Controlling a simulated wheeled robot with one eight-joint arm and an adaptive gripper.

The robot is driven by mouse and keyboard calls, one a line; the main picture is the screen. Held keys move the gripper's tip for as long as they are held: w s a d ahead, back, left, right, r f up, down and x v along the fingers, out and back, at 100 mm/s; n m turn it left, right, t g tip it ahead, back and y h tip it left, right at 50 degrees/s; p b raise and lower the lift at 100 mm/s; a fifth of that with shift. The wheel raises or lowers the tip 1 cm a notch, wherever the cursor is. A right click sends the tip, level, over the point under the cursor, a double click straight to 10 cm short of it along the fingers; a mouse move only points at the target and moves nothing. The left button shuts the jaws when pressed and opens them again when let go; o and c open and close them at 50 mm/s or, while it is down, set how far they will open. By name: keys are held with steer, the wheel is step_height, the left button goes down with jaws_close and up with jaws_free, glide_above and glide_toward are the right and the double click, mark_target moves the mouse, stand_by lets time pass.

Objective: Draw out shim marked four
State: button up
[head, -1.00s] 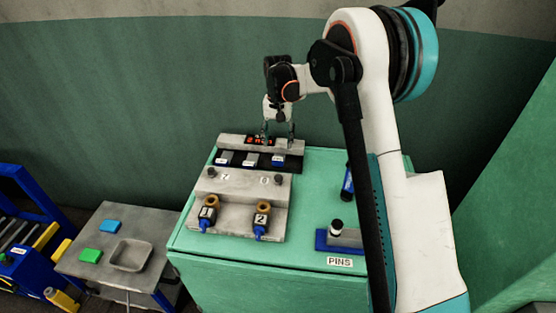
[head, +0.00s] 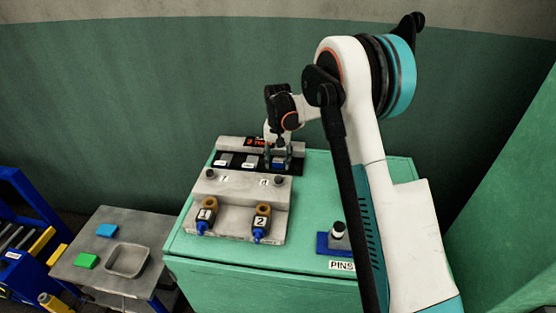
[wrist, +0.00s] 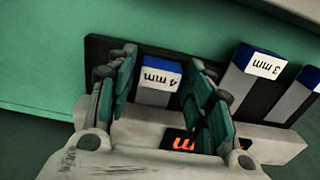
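The shim marked four (wrist: 155,95) is a grey bar with a blue end and a white "4 mm" label. It lies in a dark slot of the shim rack (head: 232,141). My gripper (wrist: 160,85) straddles this shim with one teal-padded finger on each side. A gap shows between the shim and each finger, so the gripper looks open. In the head view my gripper (head: 279,160) is low over the right end of the rack and partly hides the shim's blue end.
The shim marked 3 mm (wrist: 262,65) lies beside it, with another shim (wrist: 311,80) beyond. A grey press block with two numbered plungers (head: 240,190) stands in front of the rack. A pin holder (head: 338,240) is at the right. A side table (head: 100,272) holds a shallow tray (head: 127,260).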

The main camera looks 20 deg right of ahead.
mark_target(276, 167)
jaws_close()
steer(key=shift+s+a, duration=0.3)
steer(key=shift+s, duration=0.4)
steer(key=shift+s+a, duration=0.25)
steer(key=shift+s, duration=0.4)
steer(key=shift+s+a, duration=0.3)
steer(key=shift+s, duration=0.4)
steer(key=o, duration=0.5)
jaws_free()
steer(key=shift+o, duration=0.2)
step_height(276, 167, up, 12)
